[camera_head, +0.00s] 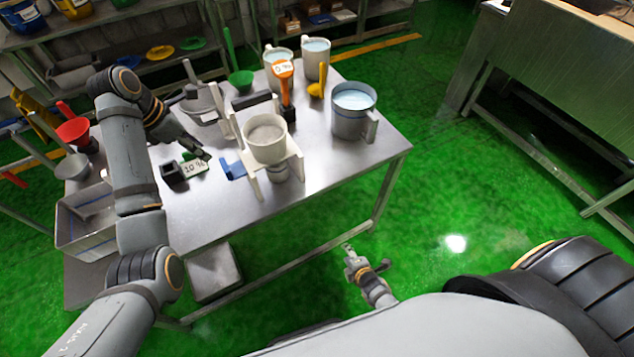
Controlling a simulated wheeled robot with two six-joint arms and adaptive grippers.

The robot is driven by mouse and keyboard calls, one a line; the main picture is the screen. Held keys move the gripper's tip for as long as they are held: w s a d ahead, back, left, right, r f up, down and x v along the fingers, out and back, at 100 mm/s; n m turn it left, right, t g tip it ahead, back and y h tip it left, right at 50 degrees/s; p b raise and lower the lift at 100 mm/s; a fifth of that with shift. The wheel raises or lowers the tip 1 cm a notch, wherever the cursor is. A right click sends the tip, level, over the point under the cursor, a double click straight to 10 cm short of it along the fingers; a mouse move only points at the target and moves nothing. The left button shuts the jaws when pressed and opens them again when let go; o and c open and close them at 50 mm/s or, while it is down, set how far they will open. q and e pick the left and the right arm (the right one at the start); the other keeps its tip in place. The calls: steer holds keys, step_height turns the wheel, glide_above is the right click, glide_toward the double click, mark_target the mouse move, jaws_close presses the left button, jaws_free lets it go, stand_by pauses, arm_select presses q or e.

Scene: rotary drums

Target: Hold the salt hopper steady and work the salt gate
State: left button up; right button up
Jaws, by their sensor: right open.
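A cream hopper (267,140) filled with pale grains stands upright in a cream frame (293,160) on the steel table; I take it for the salt hopper. A small blue piece (233,170) lies by the frame's left foot; I cannot tell whether it is the salt gate. My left gripper (203,153) is over the table, left of the hopper and apart from it; its fingers are too small and dark to read. My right gripper (348,248) is open and empty, low over the floor in front of the table.
A black block with a "10%" label (194,168) is below my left gripper. A steel jug (353,112) of pale blue liquid stands at the right, with more jugs, an orange-handled tool (285,80) and scoops behind. The table's front right is clear.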

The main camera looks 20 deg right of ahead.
steer(key=w+a+r+n+t+y, duration=0.1)
steer(key=w+a+r+n+t, duration=0.1)
steer(key=w+r+n, duration=0.5)
steer(key=w+a+r+n+t+y, duration=0.1)
steer(key=w+a+r+n+t, duration=0.2)
steer(key=r, duration=0.5)
steer(key=n+t+y, duration=0.2)
steer(key=n+t, duration=0.1)
steer(key=n, duration=0.8)
glide_toward(302, 162)
steer(key=x, duration=1.1)
steer(key=shift+r, duration=0.35)
jaws_close()
steer(key=shift+s+f+b, duration=0.2)
steer(key=shift+f+b, duration=0.05)
steer(key=shift+b, duration=0.05)
